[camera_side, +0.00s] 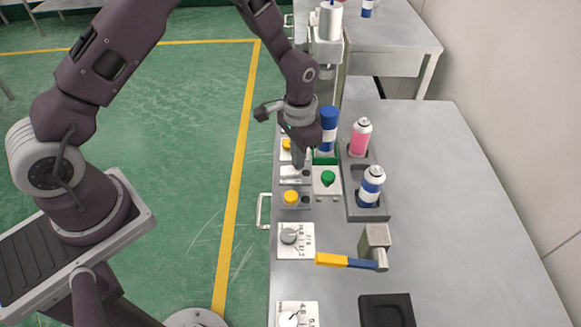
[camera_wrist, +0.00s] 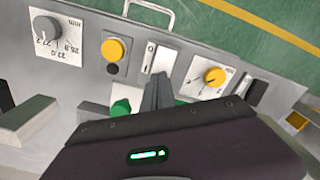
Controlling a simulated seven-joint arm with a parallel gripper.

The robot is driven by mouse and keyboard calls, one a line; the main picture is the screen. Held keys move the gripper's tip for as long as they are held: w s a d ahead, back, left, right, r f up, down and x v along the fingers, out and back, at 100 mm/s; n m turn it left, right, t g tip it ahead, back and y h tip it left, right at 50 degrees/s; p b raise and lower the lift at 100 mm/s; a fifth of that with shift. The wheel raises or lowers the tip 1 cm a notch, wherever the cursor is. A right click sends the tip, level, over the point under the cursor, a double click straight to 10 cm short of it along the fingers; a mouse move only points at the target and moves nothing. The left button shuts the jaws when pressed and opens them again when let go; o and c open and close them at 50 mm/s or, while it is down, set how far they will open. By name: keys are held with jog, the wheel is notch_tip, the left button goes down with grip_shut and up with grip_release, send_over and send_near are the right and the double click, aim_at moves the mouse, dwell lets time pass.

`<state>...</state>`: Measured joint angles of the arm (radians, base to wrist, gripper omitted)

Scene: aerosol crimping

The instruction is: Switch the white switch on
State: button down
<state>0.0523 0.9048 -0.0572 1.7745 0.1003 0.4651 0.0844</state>
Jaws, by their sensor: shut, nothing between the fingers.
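The white switch (camera_side: 289,174) sits on a pale plate on the left edge of the workbench, between two yellow knobs. In the wrist view the switch (camera_wrist: 163,57) shows just beyond my fingertips, with a "0" mark on its plate. My gripper (camera_side: 299,166) is shut and empty, pointing down over the switch area. In the wrist view the closed fingertips of my gripper (camera_wrist: 158,78) lie at the near end of the switch plate. I cannot tell whether they touch it.
A yellow button (camera_side: 291,197), a green button (camera_side: 328,178) and a grey dial (camera_side: 289,236) surround the switch. A blue-capped can (camera_side: 328,130) stands close right of my gripper. A holder (camera_side: 368,213) carries pink and blue cans.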

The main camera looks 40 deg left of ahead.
jog(key=shift+f, duration=0.55)
dwell(0.4)
notch_tip(320, 180, up, 11)
jog(key=shift+f, duration=0.2)
dwell(0.8)
jog(key=shift+r, duration=0.1)
notch_tip(320, 180, up, 7)
jog(key=t, duration=0.1)
send_over(288, 173)
jog(key=s+a+r+n+t, duration=0.1)
jog(key=s+a+r+t, duration=0.1)
jog(key=s+r, duration=0.7)
jog(key=s+r+n+t, duration=0.2)
jog(key=s+r, duration=0.1)
jog(key=s, duration=1.1)
jog(key=shift+s+a+r+t, duration=0.2)
jog(key=shift+a+r+t, duration=0.1)
jog(key=shift+a+r, duration=0.05)
